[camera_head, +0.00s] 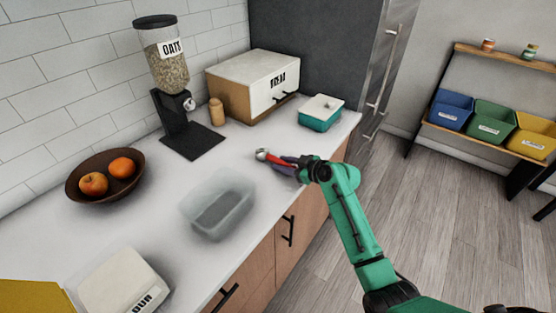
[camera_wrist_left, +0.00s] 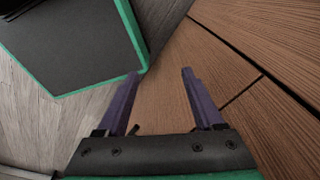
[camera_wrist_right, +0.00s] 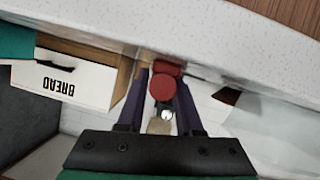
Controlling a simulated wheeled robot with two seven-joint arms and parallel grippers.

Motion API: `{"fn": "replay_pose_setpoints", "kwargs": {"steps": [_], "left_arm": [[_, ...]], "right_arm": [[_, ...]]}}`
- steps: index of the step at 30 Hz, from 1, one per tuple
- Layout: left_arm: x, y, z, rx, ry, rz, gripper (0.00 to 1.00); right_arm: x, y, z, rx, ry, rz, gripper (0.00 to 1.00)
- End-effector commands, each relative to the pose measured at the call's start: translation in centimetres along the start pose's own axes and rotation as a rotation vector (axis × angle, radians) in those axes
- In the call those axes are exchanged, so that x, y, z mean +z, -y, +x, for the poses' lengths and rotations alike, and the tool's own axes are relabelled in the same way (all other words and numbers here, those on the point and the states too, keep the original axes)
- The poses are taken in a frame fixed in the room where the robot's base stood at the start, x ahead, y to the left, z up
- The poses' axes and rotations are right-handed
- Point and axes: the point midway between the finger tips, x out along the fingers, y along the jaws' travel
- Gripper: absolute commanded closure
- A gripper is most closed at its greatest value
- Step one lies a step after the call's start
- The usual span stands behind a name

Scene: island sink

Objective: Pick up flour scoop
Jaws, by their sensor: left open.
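The flour scoop (camera_head: 268,156) has a red handle and a silver head. It is at the counter's right part, its head pointing left; I cannot tell whether it touches the counter. My right gripper (camera_head: 283,163) is around the handle from the right. In the right wrist view, the round red handle end (camera_wrist_right: 162,88) sits between the purple fingers (camera_wrist_right: 163,92), which look drawn in against it. My left gripper (camera_wrist_left: 160,73) is open and empty, in front of wooden cabinet fronts, and is outside the head view.
A clear tub (camera_head: 218,209), fruit bowl (camera_head: 75,190), white DUR-labelled box (camera_head: 125,284), oats dispenser (camera_head: 167,78), wooden jar (camera_head: 217,112), bread box (camera_head: 252,84) and teal container (camera_head: 320,114) stand on the counter. Cabinet handles (camera_head: 288,231) stick out along its front. Bare counter surrounds the scoop.

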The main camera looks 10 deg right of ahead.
Motion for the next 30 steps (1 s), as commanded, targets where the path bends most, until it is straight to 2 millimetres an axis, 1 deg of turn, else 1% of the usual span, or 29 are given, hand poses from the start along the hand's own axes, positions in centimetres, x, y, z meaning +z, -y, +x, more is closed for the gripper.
{"fn": "replay_pose_setpoints", "kwargs": {"steps": [2,3,5,6,16,20,23,26,30], "left_arm": [[0.0,0.0,0.1,0.000,0.000,0.000,0.31],[0.0,0.0,0.1,0.000,0.000,0.000,0.31],[0.0,0.0,0.1,0.000,-0.001,0.000,0.31],[0.0,0.0,0.1,0.000,-0.001,0.000,0.31],[0.0,0.0,0.1,0.000,-0.001,0.000,0.31],[0.0,0.0,0.2,0.000,-0.001,0.000,0.31],[0.0,0.0,0.5,0.000,-0.001,0.000,0.31],[0.1,0.0,1.0,0.000,-0.001,0.000,0.31],[0.2,0.0,1.9,0.000,-0.001,0.000,0.31]], "right_arm": [[0.1,0.0,0.0,0.000,0.000,0.000,0.66],[0.1,0.0,0.0,0.000,0.000,0.000,0.69],[0.1,0.0,0.0,0.000,0.000,0.001,0.92],[0.1,0.0,0.0,0.000,0.000,0.001,1.00],[-0.1,-0.1,-0.1,0.001,-0.001,0.001,1.00],[-1.1,-0.3,-0.5,0.001,-0.003,-0.002,1.00],[-2.7,-0.6,-1.2,0.002,-0.003,-0.005,1.00],[-5.5,-1.3,-2.4,0.004,-0.005,-0.007,1.00],[-10.4,-2.4,-4.4,0.005,-0.006,-0.009,1.00]]}}
